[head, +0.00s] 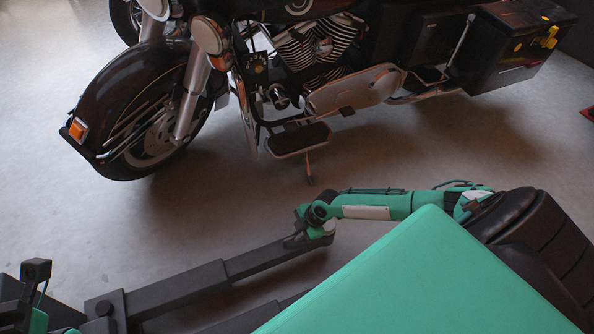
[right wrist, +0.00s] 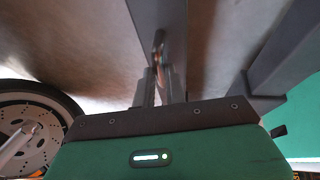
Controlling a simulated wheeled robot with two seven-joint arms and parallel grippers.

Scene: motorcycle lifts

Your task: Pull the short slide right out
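The slide (head: 268,259) is a dark grey bar reaching out to the right from a thicker dark sleeve (head: 160,291) in the head view. My right gripper (head: 298,240) is at the slide's far end, below my green wrist. In the right wrist view its two fingers (right wrist: 160,88) stand close together on either side of a thin metal handle (right wrist: 159,44) and seem closed on it. Dark grey bar surfaces fill the area behind the handle. My left gripper cannot be made out in the head view.
A black and chrome motorcycle (head: 345,88) stands across the back, its front wheel (head: 165,130) at left. That wheel also shows in the right wrist view (right wrist: 35,125). A second dark bar (head: 215,322) lies in front of the slide. Bare grey floor (head: 220,205) lies between bike and slide.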

